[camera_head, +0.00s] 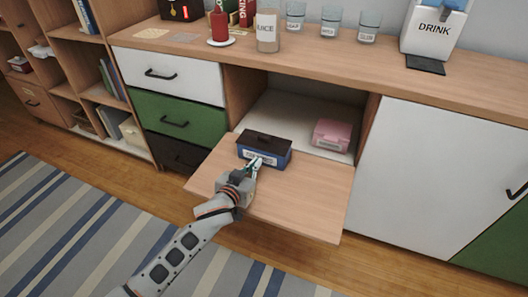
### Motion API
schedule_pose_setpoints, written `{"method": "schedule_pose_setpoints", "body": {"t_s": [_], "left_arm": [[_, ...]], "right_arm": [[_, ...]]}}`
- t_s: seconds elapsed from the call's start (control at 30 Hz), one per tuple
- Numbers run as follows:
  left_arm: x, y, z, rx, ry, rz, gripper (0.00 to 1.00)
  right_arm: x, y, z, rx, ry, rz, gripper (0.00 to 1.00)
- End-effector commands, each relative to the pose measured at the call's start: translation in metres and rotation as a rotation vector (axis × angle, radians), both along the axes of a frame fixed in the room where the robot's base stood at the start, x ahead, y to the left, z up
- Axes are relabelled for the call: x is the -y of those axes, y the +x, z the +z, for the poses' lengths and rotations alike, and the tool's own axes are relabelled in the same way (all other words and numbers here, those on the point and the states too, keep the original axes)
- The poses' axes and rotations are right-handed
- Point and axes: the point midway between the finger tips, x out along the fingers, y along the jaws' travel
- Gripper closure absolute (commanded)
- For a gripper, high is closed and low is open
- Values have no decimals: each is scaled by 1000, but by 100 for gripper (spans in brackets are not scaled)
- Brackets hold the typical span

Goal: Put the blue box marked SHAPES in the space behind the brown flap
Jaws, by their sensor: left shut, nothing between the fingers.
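The brown flap (300,211) is folded down and lies level in front of an open space (293,109) in the sideboard. A blue box (276,159) with a dark brown lid and a pale label sits upright on the flap, close to the opening's edge. Its label is too small to read and partly hidden. My left gripper (256,165) is shut and empty, its fingertips at the box's front face; I cannot tell whether they touch it. A pink box (331,135) sits inside the space at the right. My right gripper is out of view.
White, green and black drawers (182,113) are left of the space, and a white door (432,173) is at its right. Jars and a drink dispenser (433,30) stand on top. The left part of the space looks clear.

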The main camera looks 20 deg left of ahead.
Motion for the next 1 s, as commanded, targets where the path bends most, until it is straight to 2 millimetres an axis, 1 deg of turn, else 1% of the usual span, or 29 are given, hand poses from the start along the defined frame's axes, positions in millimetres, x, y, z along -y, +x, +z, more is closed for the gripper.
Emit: {"method": "schedule_pose_setpoints", "body": {"t_s": [0.5, 0.87, 1.0], "left_arm": [[0, 0, 0, 0, 0, 0, 100], [0, 6, -1, -1, 0, 0, 100], [0, 3, 1, 0, -1, 0, 100]], "right_arm": [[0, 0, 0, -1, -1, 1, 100], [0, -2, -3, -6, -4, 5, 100], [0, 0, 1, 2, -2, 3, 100]]}}
